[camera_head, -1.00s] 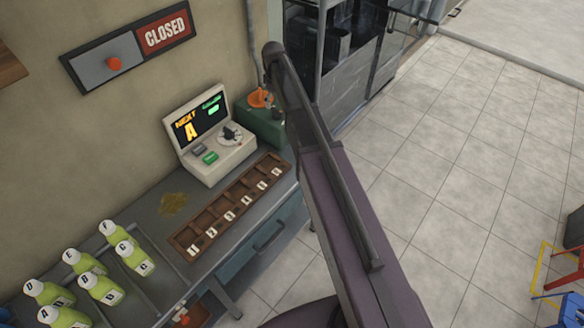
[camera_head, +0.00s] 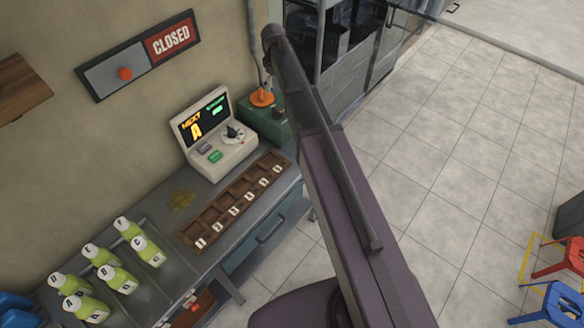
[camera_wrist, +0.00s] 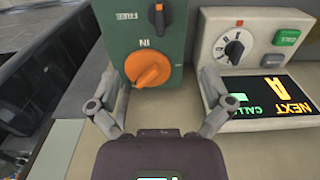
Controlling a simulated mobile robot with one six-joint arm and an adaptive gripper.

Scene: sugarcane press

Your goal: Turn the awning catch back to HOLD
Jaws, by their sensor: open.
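The wrist view shows a green box (camera_wrist: 168,33) upside down. It carries a small dark knob (camera_wrist: 159,14) with an orange mark, beside the word FREE, probably the awning catch; the word HOLD does not show. A larger orange knob (camera_wrist: 148,70) sits on the same box by the word IN. My gripper (camera_wrist: 158,90) is open and empty, its fingers spread on either side below the orange knob; contact cannot be told. In the head view the green box (camera_head: 266,120) and its orange knob (camera_head: 262,97) stand beside my arm, which hides my gripper there.
A cream console (camera_head: 222,158) with a NEXT A screen (camera_head: 202,119) stands beside the box. A wooden slotted tray (camera_head: 237,204) and several green bottles (camera_head: 112,278) are on the bench. A CLOSED sign (camera_head: 170,40) hangs above. The tiled floor (camera_head: 470,140) at right is mostly clear.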

